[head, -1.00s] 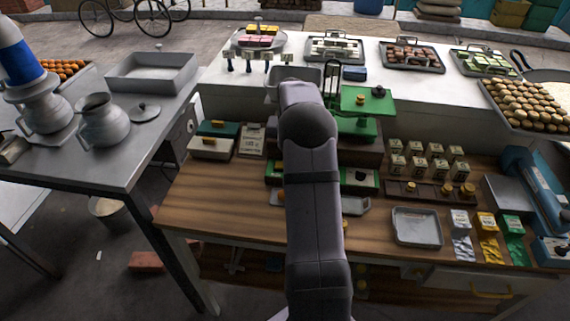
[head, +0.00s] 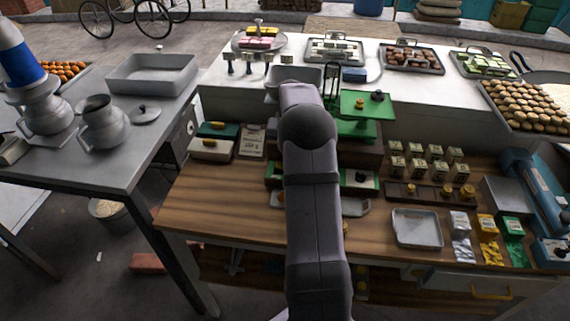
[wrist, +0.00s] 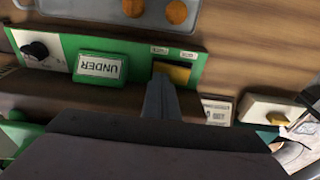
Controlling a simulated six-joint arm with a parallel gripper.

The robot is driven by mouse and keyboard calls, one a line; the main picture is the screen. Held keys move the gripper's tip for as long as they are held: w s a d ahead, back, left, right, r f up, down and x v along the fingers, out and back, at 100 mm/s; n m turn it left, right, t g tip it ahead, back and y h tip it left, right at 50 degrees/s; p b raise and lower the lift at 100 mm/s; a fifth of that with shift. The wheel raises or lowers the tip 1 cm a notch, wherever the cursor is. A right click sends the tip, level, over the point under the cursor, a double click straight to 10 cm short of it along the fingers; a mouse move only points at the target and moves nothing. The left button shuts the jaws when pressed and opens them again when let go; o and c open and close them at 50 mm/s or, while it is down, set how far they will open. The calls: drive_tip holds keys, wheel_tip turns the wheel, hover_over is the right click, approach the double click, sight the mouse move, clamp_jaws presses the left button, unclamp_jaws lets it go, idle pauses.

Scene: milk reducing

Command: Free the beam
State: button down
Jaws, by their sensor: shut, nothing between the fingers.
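A green balance scale stands behind my arm in the head view. The scale's green front panel (head: 365,181) is partly hidden by my arm. In the wrist view the panel shows a black knob (wrist: 37,50), an UNDER display (wrist: 101,67) and a yellow switch (wrist: 173,73) in a recess below two small labels. My gripper (wrist: 162,82) is shut and empty, its tip at the yellow switch; I cannot tell whether it touches. The head view hides my gripper.
A grey tray (head: 416,228) lies on the wooden bench right of my arm. Several small boxes (head: 421,165) and a weight rack (head: 427,192) stand behind it. The bench's front left (head: 225,205) is clear.

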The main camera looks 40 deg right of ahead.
wheel_tip(320, 180, up, 6)
drive_tip(key=p, duration=0.4)
idle(0.3)
idle(0.3)
drive_tip(key=s+a+n+b, duration=0.15)
drive_tip(key=s+a, duration=0.25)
drive_tip(key=a, duration=0.6)
drive_tip(key=s+a+n, duration=0.3)
drive_tip(key=s+a, duration=0.1)
drive_tip(key=a, duration=0.6)
drive_tip(key=s+a+f+n+b, duration=0.1)
drive_tip(key=s+a+n, duration=0.1)
drive_tip(key=s+a, duration=0.3)
drive_tip(key=s+a+f+n+g+y, duration=0.1)
drive_tip(key=s+a+f+n, duration=0.1)
drive_tip(key=s+a, duration=0.4)
drive_tip(key=s, duration=0.5)
drive_tip(key=shift+s+f+b, duration=0.25)
drive_tip(key=shift+s+b, duration=0.1)
drive_tip(key=shift+s, duration=0.05)
